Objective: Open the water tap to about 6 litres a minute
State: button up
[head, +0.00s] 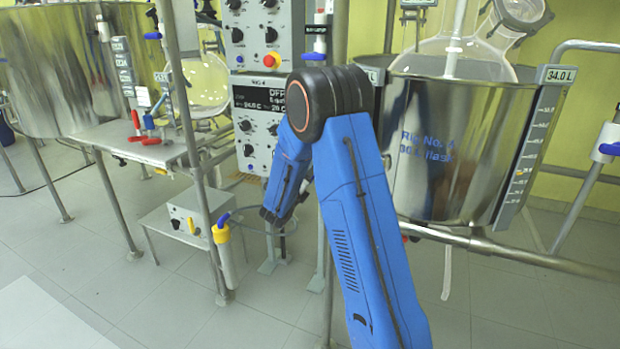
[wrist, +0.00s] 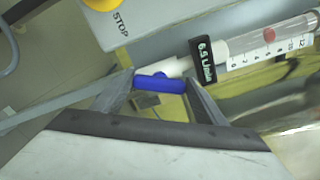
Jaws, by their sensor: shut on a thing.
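In the wrist view, my gripper (wrist: 158,92) is shut on the blue tap handle (wrist: 160,84), with one finger at each end of it. The handle lies across a pale pipe. To its right, a clear flow meter (wrist: 290,38) has a scale and a red float (wrist: 270,35) near the 6 mark. A black label (wrist: 203,62) beside it reads 6.5 L/min. In the head view my blue arm bends down in front of the rig, and my gripper is hidden there.
A box with a yellow STOP button (wrist: 103,4) is close above the handle. In the head view, a steel vessel (head: 455,150) holding a glass flask stands right of my arm. A control panel (head: 262,30) stands behind it. A low box (head: 190,218) sits on a shelf at left.

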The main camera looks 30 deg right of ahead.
jog(key=o, duration=1.1)
jog(key=shift+c, duration=0.2)
jog(key=v, duration=1.7)
jog(key=shift+a, duration=0.2)
jog(key=shift+s+f, duration=0.1)
jog(key=shift+s, duration=0.05)
